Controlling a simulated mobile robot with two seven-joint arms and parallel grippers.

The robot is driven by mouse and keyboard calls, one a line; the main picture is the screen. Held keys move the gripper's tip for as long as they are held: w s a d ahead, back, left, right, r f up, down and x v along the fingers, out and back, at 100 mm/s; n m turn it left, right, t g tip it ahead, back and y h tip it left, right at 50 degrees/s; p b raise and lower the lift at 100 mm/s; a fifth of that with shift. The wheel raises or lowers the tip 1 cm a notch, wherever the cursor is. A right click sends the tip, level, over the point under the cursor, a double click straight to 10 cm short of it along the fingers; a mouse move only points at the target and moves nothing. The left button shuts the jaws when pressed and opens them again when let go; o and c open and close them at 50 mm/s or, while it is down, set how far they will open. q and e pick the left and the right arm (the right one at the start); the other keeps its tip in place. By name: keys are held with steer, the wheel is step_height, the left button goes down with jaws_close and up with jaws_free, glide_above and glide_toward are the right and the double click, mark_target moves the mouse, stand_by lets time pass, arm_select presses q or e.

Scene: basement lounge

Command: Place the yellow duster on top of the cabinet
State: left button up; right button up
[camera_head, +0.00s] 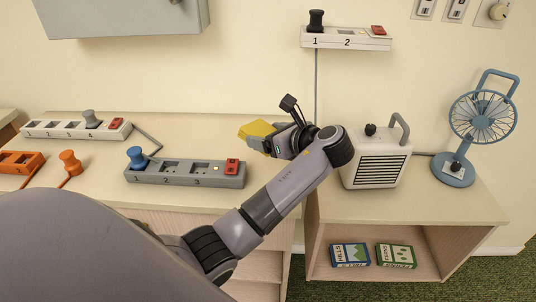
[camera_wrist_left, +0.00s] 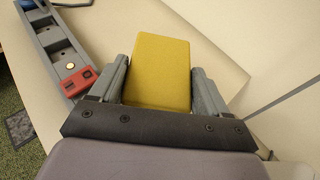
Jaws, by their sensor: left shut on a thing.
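The yellow duster (camera_head: 256,130) is a yellow block held in my left gripper (camera_head: 268,142), over the back of the pale wooden cabinet top (camera_head: 215,123). In the left wrist view the duster (camera_wrist_left: 157,60) sits between the two grey fingers of my left gripper (camera_wrist_left: 160,78), which is shut on it. I cannot tell whether the duster touches the surface below. A grey wall-mounted cabinet (camera_head: 125,14) is at the upper left. My right gripper is not in view.
A grey switch strip (camera_head: 185,174) with a blue knob lies left of my gripper; its red switch (camera_wrist_left: 78,82) shows in the wrist view. A white heater (camera_head: 377,160) and a blue fan (camera_head: 470,130) stand to the right. A white strip (camera_head: 62,129) lies at left.

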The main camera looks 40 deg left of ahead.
mark_target(270, 164)
arm_select(q)
steer(key=shift+f+b, duration=0.35)
steer(key=shift+f, duration=2.4)
steer(key=o, duration=0.8)
steer(key=shift+f, duration=0.15)
steer(key=shift+d+r, duration=0.3)
steer(key=v, duration=1.1)
steer(key=shift+s+d, duration=0.15)
steer(key=shift+d, duration=0.05)
